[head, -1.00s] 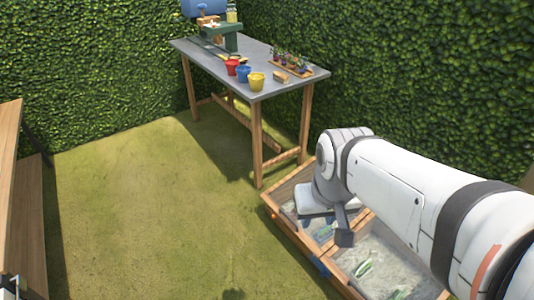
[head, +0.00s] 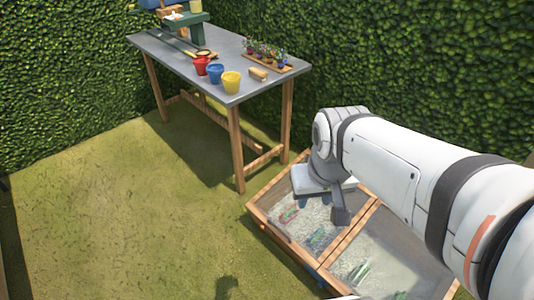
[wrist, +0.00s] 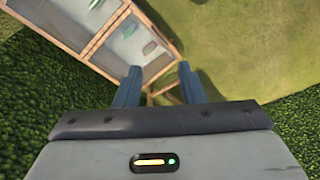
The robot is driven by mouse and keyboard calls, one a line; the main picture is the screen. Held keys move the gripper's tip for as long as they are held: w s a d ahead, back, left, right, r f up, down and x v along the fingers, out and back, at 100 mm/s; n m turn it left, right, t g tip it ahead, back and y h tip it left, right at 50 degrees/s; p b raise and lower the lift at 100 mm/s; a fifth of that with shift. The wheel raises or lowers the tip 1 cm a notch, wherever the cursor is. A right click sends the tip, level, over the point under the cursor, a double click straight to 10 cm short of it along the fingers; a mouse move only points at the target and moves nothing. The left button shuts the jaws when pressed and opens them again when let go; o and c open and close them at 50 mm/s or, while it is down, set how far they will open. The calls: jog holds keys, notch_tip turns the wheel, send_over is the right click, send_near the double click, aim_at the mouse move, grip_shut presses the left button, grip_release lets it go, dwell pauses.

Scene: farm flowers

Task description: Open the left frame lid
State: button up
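A low wooden frame with two glazed lids stands on the grass at the lower right of the head view. The left lid (head: 304,222) and the right lid (head: 385,258) look flat and shut, with small plants showing under them. Part of the left lid is hidden by my arm's end. In the wrist view, the glazed panes (wrist: 139,40) fill the upper left. My gripper (wrist: 160,72) is open and empty, its two dark blue fingers apart. It hangs above the frame near the left lid's far side; I cannot tell whether it touches.
Hedges (head: 420,70) close off the back. Open grass (head: 110,220) lies to the left.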

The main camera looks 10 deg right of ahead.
jog(key=n+g+b, duration=0.2)
jog(key=n+b, duration=0.4)
jog(key=b, duration=1.7)
send_over(281, 231)
jog(key=s, duration=0.2)
notch_tip(281, 231, down, 53)
jog(key=shift+n, duration=0.5)
jog(key=f+b, duration=0.2)
jog(key=f, duration=0.5)
jog(key=w+f+b, duration=0.1)
jog(key=f, duration=0.6)
jog(key=f+b, duration=0.2)
jog(key=f, duration=0.5)
jog(key=shift+w+b, duration=0.3)
jog(key=shift+w, duration=0.1)
jog(key=shift+c, duration=0.6)
jog(key=shift+g, duration=0.3)
grip_shut()
